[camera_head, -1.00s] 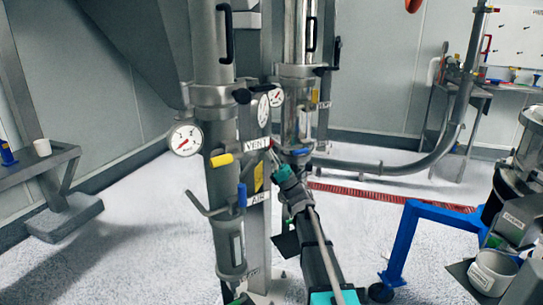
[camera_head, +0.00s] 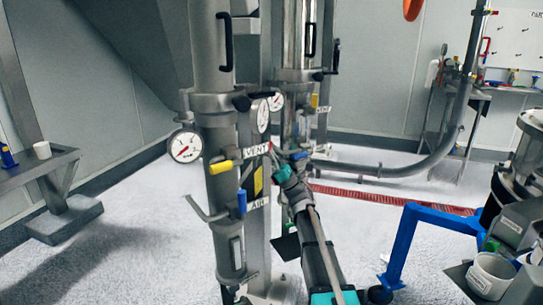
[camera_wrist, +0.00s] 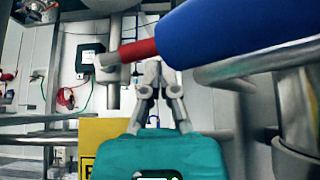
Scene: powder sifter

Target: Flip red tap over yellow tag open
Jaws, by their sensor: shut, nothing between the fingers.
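The red tap handle (camera_wrist: 138,50) shows in the wrist view just above and left of my fingertips. In the head view only a small bit of red (camera_head: 271,147) shows beside the VENT label, mostly hidden by my gripper. The yellow tag (camera_head: 258,182) is on the grey post below that label; it also shows at the lower left of the wrist view (camera_wrist: 98,134). My gripper (camera_head: 276,159) is shut and empty, close to the red handle. Its fingertips (camera_wrist: 156,72) are together just under the red handle; I cannot tell whether they touch it.
A blue handle (camera_wrist: 245,28) crosses the upper right of the wrist view, close to my fingers. A yellow tap (camera_head: 221,167), a lower blue tap (camera_head: 242,201) and a gauge (camera_head: 185,146) are on the left column. A blue frame (camera_head: 403,240) stands at right.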

